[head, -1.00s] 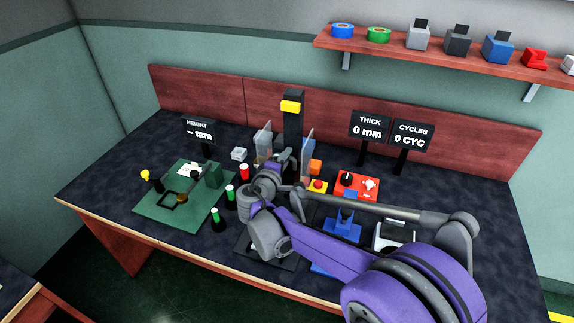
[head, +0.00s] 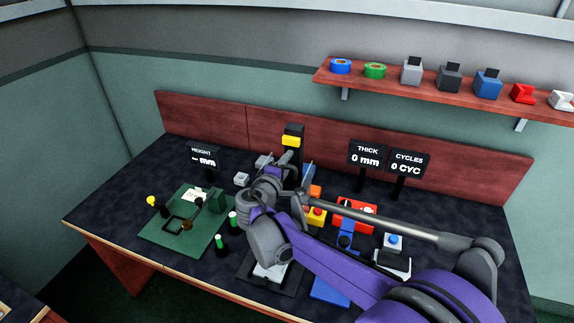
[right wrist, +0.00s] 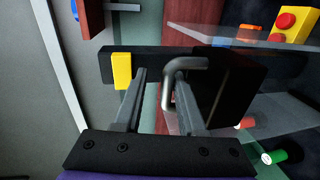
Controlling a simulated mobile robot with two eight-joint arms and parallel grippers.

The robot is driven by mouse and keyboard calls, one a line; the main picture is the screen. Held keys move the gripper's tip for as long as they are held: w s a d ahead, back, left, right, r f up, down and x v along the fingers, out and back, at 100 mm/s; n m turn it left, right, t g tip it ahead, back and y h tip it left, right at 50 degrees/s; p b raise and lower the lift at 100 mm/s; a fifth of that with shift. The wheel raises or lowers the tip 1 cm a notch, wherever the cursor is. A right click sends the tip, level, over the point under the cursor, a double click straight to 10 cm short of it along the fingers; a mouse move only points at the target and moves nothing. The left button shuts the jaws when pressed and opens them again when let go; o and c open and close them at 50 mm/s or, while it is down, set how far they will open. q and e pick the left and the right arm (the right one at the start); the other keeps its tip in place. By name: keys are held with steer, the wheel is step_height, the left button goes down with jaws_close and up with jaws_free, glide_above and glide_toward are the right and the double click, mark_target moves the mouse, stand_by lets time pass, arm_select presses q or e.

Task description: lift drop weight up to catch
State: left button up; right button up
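The drop weight (right wrist: 232,88) is a black block with a bent metal handle (right wrist: 170,86) in the right wrist view. It sits along the black post (right wrist: 150,56), apart from the yellow catch (right wrist: 122,71) near the post's end. My right gripper (right wrist: 160,102) is open, its fingers apart with the handle between them, nearer the right finger. My left gripper is not in view.
Clear plates (right wrist: 265,110) flank the weight. A yellow box with a red button (head: 317,215) and a red box (head: 354,216) stand right of the post.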

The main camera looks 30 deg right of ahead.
steer(key=shift+o, duration=1)
steer(key=shift+f, duration=0.1)
steer(key=shift+s+a, duration=0.1)
steer(key=v, duration=1)
steer(key=shift+s+a, duration=0.25)
